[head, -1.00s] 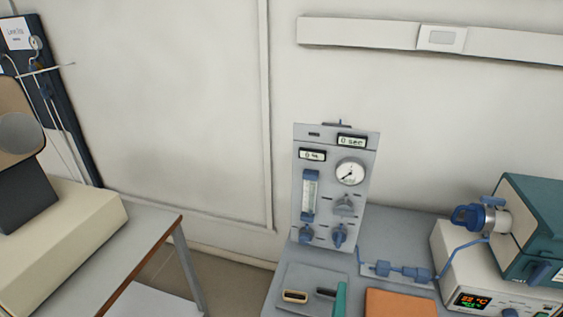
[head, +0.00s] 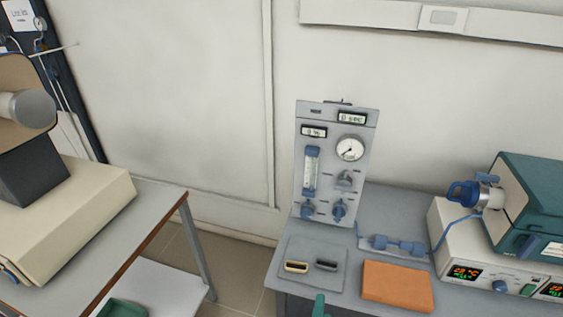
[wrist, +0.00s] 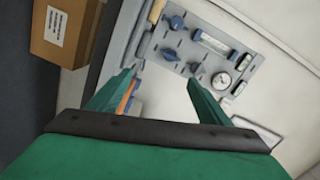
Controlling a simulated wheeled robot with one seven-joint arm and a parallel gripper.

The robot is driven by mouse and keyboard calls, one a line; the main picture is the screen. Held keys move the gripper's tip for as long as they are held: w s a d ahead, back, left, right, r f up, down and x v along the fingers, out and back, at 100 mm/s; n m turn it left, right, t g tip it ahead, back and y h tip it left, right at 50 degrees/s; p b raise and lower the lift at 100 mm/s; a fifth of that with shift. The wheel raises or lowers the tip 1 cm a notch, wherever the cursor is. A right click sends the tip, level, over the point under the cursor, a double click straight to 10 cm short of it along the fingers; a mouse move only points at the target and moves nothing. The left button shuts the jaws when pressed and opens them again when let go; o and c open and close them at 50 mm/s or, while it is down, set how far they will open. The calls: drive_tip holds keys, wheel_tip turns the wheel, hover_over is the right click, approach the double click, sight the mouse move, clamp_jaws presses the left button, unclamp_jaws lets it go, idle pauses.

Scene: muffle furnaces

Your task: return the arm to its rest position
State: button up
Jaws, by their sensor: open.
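My gripper (wrist: 162,80) shows in the wrist view as two green fingers, spread apart, with nothing between them. In the head view only a small green piece of it (head: 320,306) shows at the bottom edge, in front of the bench. The rest of my arm is out of view there. The wrist view is tilted and faces the grey gas control panel (wrist: 205,48), which lies beyond the fingers. The same panel (head: 336,165) stands upright on the bench in the head view.
An orange block (head: 397,286) and a grey plate (head: 312,262) lie on the bench (head: 400,205). A teal furnace (head: 535,200) stands at right. Another table (head: 155,215) with a cream device (head: 75,220) is at left, past a floor gap. A cardboard box (wrist: 66,30) shows in the wrist view.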

drive_tip(key=s+a+r+n+y, duration=0.1)
drive_tip(key=s+a+n, duration=0.2)
drive_tip(key=s, duration=0.6)
drive_tip(key=s+a+r+n+g+y, duration=0.1)
drive_tip(key=s+a+n, duration=0.3)
drive_tip(key=s+n, duration=0.4)
drive_tip(key=s+a+r+n+y, duration=0.1)
drive_tip(key=s+a+n, duration=0.3)
drive_tip(key=s, duration=0.6)
drive_tip(key=shift+s+n+y, duration=0.4)
drive_tip(key=shift+n+y, duration=0.1)
drive_tip(key=shift+n, duration=0.7)
drive_tip(key=shift+w+f, duration=0.1)
drive_tip(key=shift+w, duration=0.05)
drive_tip(key=shift+a, duration=0.15)
